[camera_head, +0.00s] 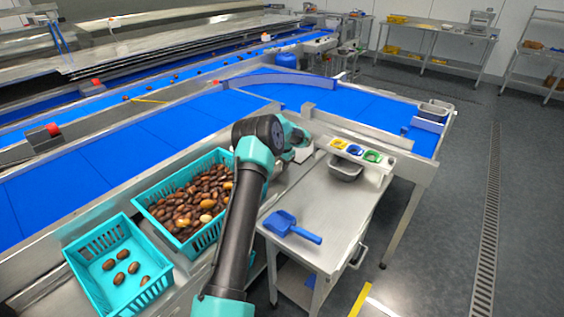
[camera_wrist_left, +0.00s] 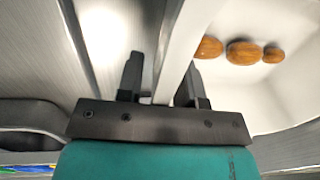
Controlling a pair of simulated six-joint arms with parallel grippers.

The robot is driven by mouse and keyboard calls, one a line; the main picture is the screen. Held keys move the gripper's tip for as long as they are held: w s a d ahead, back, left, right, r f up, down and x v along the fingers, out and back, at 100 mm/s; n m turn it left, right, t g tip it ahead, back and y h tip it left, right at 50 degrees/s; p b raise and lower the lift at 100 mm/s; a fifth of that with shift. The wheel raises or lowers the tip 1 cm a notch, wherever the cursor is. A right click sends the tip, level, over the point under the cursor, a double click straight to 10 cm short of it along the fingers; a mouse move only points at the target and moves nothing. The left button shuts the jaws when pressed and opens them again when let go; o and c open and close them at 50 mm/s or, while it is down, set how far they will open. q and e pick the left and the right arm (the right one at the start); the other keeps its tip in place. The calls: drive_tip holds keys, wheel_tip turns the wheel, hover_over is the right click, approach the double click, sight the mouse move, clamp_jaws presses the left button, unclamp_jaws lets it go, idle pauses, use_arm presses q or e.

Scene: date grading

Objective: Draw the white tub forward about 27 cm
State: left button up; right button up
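The white tub (camera_wrist_left: 285,92) fills the right of the left wrist view, with a few brown dates (camera_wrist_left: 243,52) inside it. In the head view the tub is almost wholly hidden behind my left arm. My left gripper (camera_wrist_left: 162,85) is open, with one finger on each side of the tub's near wall. The left finger stands clear of the wall over the grey metal surface; the right finger is close to the wall's inner side, and I cannot tell whether it touches. In the head view the left gripper (camera_head: 301,148) is small and partly hidden by its own wrist. My right gripper is not in view.
A blue scoop (camera_head: 291,227) lies on the steel table (camera_head: 325,205). A grey bin (camera_head: 345,171) and a rack of coloured pieces (camera_head: 357,150) stand at its back right. Teal crates of dates (camera_head: 222,158) are on the left. The table's middle is clear.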

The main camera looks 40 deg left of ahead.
use_arm(q)
clamp_jaws()
idle(0.5)
